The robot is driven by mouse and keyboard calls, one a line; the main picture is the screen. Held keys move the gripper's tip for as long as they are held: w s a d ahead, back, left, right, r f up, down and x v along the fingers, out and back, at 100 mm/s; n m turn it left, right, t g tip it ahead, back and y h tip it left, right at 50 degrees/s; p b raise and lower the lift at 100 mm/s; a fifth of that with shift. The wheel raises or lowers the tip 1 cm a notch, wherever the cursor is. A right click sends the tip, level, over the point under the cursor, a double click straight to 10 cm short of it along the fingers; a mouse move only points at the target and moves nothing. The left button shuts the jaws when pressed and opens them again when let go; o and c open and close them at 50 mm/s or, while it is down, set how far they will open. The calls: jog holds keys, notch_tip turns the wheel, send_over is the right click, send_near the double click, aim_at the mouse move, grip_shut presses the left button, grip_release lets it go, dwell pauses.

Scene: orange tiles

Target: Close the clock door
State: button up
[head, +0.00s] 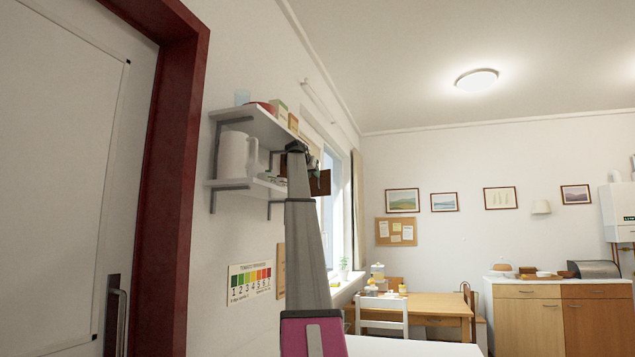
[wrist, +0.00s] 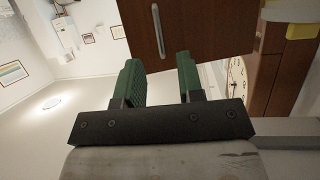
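The clock shows in the wrist view as a wooden case (wrist: 267,72) with a pale round face (wrist: 236,82) at the right. Its dark brown door (wrist: 210,25) stands swung out from the case, so the face is uncovered. A silver bar handle (wrist: 157,30) is on the door. My gripper (wrist: 160,76) has two green fingers set apart with nothing held between them. The fingertips are close to the door's lower edge in the picture; I cannot tell whether they touch. In the head view, the door (head: 321,184) is partly hidden by my arm, near the wall shelves.
Two white wall shelves (head: 258,127) with a white pitcher (head: 234,155) and boxes are left of my arm. A red-framed door (head: 60,190) fills the left. A table (head: 430,308) with chairs and a wooden cabinet (head: 560,315) stand farther back.

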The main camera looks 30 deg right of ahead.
jog(key=x, duration=0.6)
grip_shut()
jog(key=shift+d, duration=0.1)
